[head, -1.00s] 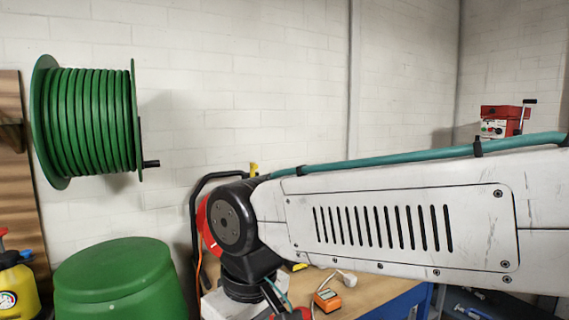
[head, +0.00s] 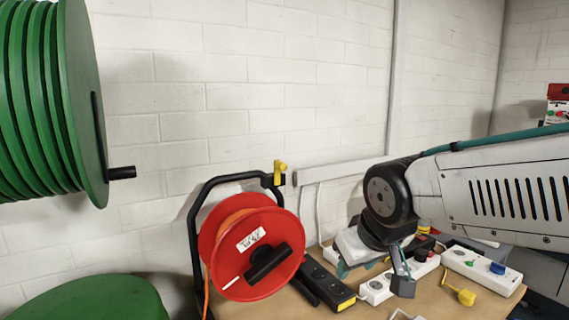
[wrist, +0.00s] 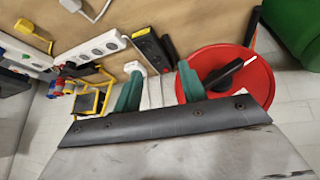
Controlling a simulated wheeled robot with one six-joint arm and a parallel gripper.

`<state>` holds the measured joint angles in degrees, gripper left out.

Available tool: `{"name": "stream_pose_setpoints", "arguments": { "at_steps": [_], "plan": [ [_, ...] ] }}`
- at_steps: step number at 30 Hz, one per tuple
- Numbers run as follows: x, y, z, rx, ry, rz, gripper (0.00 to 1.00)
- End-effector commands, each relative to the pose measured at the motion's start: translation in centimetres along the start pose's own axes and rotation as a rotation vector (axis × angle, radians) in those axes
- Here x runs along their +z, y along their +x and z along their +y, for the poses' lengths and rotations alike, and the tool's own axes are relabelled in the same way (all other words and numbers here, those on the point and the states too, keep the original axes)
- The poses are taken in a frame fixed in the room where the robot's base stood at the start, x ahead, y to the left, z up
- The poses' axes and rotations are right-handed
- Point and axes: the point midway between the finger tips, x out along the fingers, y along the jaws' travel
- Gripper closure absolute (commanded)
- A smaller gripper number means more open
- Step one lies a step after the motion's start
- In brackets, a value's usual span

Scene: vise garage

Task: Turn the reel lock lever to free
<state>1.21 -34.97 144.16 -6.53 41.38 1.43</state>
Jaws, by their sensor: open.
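A red cable reel (head: 250,250) with an orange cable, a white label and a black handle (head: 268,264) stands in a black tube frame at the left end of the bench. A small yellow lever (head: 279,171) sits at the frame's top right corner; it looks roughly upright. It is the likely lock lever. My gripper (head: 374,270) is open and empty, pointing down over the bench, right of the reel and apart from it. In the wrist view my green fingers (wrist: 159,72) are spread, with the red reel (wrist: 252,82) beside the right finger. I cannot make out the lever there.
Several power strips (head: 480,270) and a yellow plug (head: 459,292) lie on the wooden bench (head: 350,308). A green hose reel (head: 60,100) with a black crank juts from the wall at upper left. A green drum (head: 90,300) stands below it.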

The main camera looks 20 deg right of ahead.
Motion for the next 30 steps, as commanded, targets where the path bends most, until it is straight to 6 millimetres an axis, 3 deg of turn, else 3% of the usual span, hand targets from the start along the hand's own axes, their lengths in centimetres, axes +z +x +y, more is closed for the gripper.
{"name": "stream_pose_setpoints", "arguments": {
  "at_steps": [1, 6, 12, 16, 22, 30],
  "plan": [
    [-2.8, 1.1, 0.6, 0.016, -0.009, 0.091, 0.59],
    [-12.3, 2.6, 1.1, 0.033, -0.069, 0.439, 0.59],
    [-20.6, 2.3, -0.5, -0.024, -0.155, 0.804, 0.59],
    [-23.4, 1.6, -1.7, -0.069, -0.195, 0.966, 0.59],
    [-25.1, 0.9, -2.7, -0.110, -0.221, 1.077, 0.59],
    [-28.4, 2.6, -3.6, -0.115, -0.223, 1.084, 0.59]
  ]
}}
